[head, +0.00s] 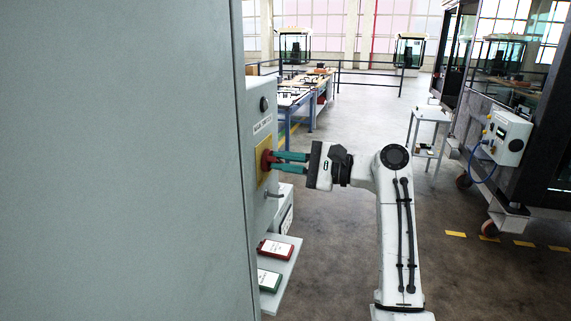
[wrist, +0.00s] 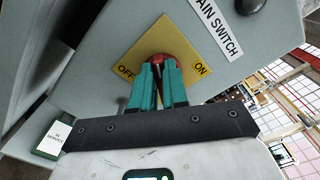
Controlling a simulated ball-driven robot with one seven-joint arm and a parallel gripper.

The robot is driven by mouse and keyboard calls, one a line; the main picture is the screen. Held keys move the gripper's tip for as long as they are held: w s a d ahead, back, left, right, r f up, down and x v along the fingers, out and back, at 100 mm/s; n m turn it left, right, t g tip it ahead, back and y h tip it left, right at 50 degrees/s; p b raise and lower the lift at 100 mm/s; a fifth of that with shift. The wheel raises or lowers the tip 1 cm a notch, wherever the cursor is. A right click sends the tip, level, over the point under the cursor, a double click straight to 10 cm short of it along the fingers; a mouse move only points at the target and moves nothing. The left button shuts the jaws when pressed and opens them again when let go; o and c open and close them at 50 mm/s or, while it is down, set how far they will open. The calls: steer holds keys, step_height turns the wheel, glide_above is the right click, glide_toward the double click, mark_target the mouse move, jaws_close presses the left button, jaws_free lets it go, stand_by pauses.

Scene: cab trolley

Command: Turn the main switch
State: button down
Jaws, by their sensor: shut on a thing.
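The main switch is a red rotary knob (head: 267,160) on a yellow plate (head: 261,171), set in the face of a grey cabinet (head: 252,115). In the wrist view the red knob (wrist: 172,61) shows above my fingers, and the yellow plate (wrist: 140,50) carries OFF at lower left and ON at right. A white MAIN SWITCH label (wrist: 216,28) is above it. My gripper (head: 276,159) has teal fingers reaching left to the knob and shut on it; the fingers (wrist: 160,75) hide its lower part, so its exact angle cannot be told.
A shelf below the switch holds a red-edged card (head: 275,249) and a green-edged card (head: 269,279). A small handle (head: 276,193) juts out under the plate. A large cabinet side fills the left. Floor to the right is open up to a small trolley (head: 430,125).

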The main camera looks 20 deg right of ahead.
steer(key=n+b, duration=0.1)
steer(key=n, duration=0.2)
steer(key=f+n+b, duration=0.1)
steer(key=n+b, duration=0.1)
steer(key=n, duration=0.1)
steer(key=shift+s+a+f+b, duration=0.1)
steer(key=shift+b, duration=0.2)
steer(key=shift+n, duration=0.4)
steer(key=c, duration=1.1)
jaws_free()
steer(key=shift+c, duration=0.2)
steer(key=b+v, duration=0.2)
steer(key=v, duration=0.9)
